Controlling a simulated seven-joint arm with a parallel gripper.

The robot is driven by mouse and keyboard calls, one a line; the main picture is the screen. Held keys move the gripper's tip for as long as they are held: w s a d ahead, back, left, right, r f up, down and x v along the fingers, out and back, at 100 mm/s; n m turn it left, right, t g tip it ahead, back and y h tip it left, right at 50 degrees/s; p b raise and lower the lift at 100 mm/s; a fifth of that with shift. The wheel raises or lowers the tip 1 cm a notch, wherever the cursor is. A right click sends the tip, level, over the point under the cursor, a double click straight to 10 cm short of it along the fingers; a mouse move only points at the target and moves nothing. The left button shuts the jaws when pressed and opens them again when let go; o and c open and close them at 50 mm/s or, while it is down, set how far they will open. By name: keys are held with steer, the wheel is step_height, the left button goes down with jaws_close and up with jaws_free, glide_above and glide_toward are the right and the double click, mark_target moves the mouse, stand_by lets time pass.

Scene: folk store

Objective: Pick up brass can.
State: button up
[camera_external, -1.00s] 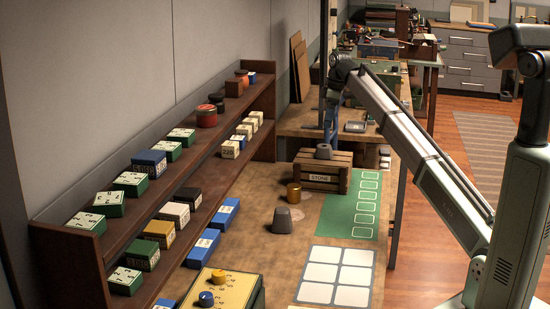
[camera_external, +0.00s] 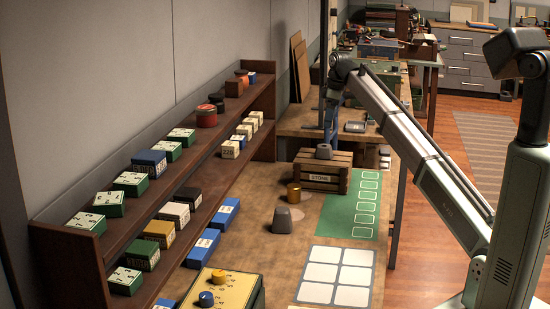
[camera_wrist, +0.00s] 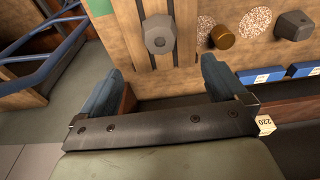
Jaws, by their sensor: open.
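The brass can (camera_external: 293,192) stands on the workbench just in front of the wooden crate marked STONE in the external view. In the wrist view it is a small gold-brown cylinder (camera_wrist: 223,38) at the upper right, between two speckled round patches. My gripper (camera_wrist: 163,76) is open and empty, with its blue fingers spread wide. The can lies outside the fingers, ahead and to the right of them in the wrist view.
A grey block (camera_external: 323,151) sits on the slatted crate (camera_external: 318,182); another grey block (camera_external: 281,220) stands on the bench near the can. A green mat (camera_external: 350,205) and a white-squared mat (camera_external: 336,276) lie at right. A two-tier shelf (camera_external: 105,262) with boxes lines the left.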

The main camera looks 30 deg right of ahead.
steer(key=c, duration=0.3)
steer(key=shift+c, duration=0.2)
steer(key=n+g+h, duration=0.1)
steer(key=n, duration=1)
glide_above(294, 186)
step_height(294, 186, down, 10)
steer(key=r, duration=0.1)
step_height(294, 186, down, 9)
steer(key=shift+s+d+r, duration=0.1)
steer(key=shift+d+r, duration=0.05)
steer(key=shift+a+f, duration=0.2)
steer(key=shift+f, duration=2.5)
